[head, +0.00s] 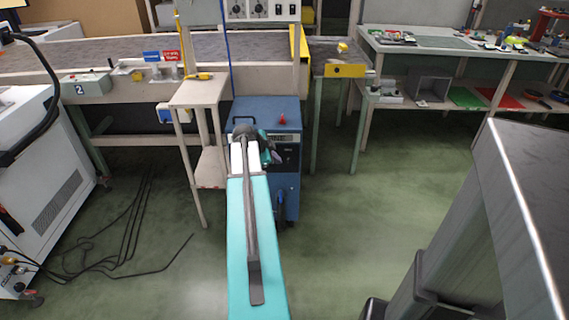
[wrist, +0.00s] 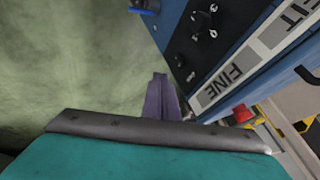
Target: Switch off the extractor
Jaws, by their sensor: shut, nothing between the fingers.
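The extractor is a blue cabinet (head: 262,107) standing on the floor beneath the bench. A small red switch (head: 283,119) stands on its top; a red part (wrist: 242,113) also shows at the lower right in the wrist view. The cabinet's dark front panel with knobs (wrist: 200,30) and a light label strip reading "FINE" fill the upper right there. My gripper (wrist: 160,80) is shut and empty, its fingertips beside the front panel and apart from the red part. In the head view my gripper (head: 272,150) is partly hidden by my arm.
A small wooden stand (head: 203,90) is left of the cabinet. A conveyor bench (head: 100,60) runs behind. A white machine (head: 45,150) stands left, with black cables (head: 130,230) on the floor. A workbench (head: 470,50) is at right. Green floor (head: 370,210) is clear right of the arm.

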